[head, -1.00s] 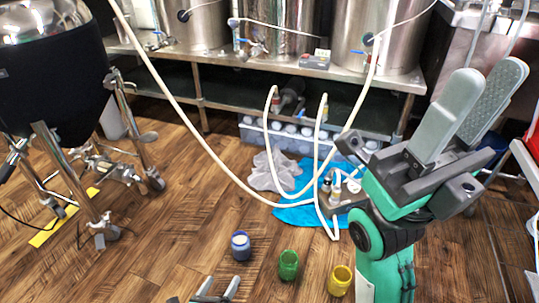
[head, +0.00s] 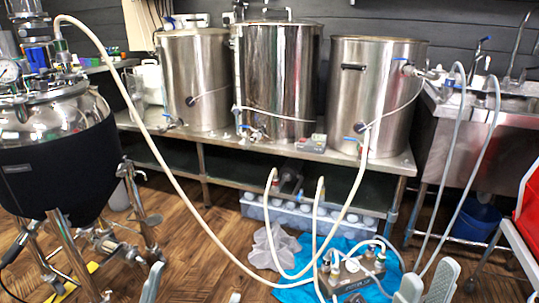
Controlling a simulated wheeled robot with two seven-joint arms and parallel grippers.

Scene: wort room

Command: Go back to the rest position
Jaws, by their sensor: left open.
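The left gripper (head: 193,290) shows only as two grey fingertips at the bottom edge of the head view, set wide apart with nothing seen between them. The right gripper (head: 428,283) is at the bottom right, its two grey fingers pointing up with a gap between them. It appears open and empty, in front of the blue cloth (head: 300,292) and the metal device with hoses (head: 352,277). The lower parts of both grippers and both arms are cut off by the frame.
Steel kettles (head: 375,95) stand on a metal bench (head: 390,163) at the back. A black-jacketed vessel on legs (head: 60,165) is on the left. Pale hoses (head: 190,195) loop down to the floor. A sink (head: 490,100) and red bin (head: 530,210) are at right.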

